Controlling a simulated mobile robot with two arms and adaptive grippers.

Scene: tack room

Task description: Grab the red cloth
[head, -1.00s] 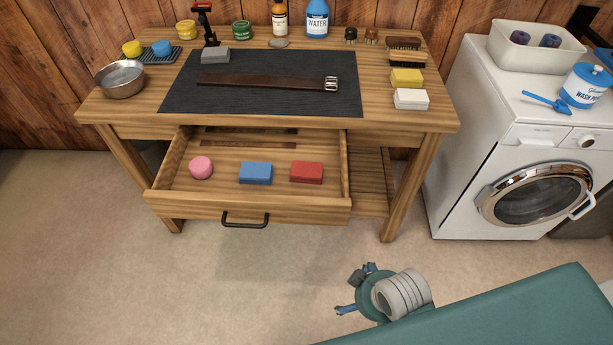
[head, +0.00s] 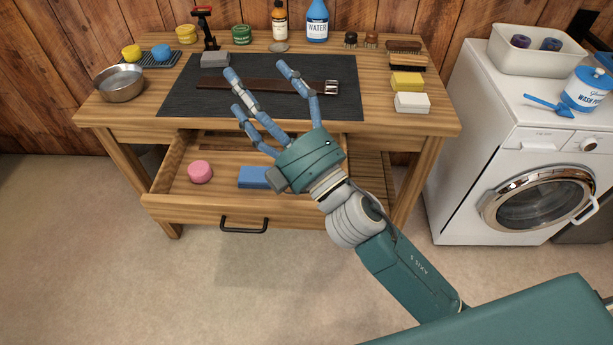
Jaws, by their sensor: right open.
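My right gripper (head: 262,92) is open, with its blue fingers spread over the dark mat and the leather strap, as seen in the head view. Its green wrist and my arm cover the right part of the open drawer (head: 180,206). The red cloth is hidden behind my gripper and arm in this view. A blue folded cloth (head: 253,177) in the drawer is partly covered by the gripper. My left gripper is not in view.
A pink round piece (head: 200,172) lies at the drawer's left. The workbench holds a metal bowl (head: 120,83), bottles, tins, brushes, a yellow block (head: 407,82) and a white block (head: 412,102). A white washing machine (head: 530,150) stands at the right. The floor in front is clear.

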